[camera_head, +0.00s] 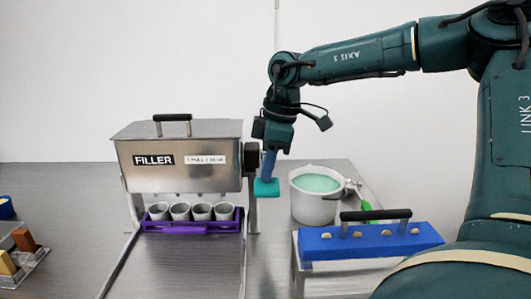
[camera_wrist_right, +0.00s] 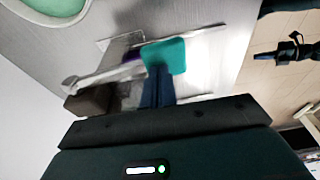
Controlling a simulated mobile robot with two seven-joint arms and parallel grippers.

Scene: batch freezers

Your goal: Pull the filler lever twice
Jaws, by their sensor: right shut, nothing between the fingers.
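The filler (camera_head: 180,165) is a steel box labelled FILLER, on legs, with a black handle on its lid. Below the filler, several grey cups (camera_head: 180,212) stand in a purple tray (camera_head: 190,228).
A white bucket (camera_head: 314,210) of pale green mix stands right of the filler. A blue-topped box (camera_head: 365,243) with a black handle is in front of it. A metal tray (camera_head: 22,262) with coloured blocks lies at the far left. The counter between tray and filler looks clear.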

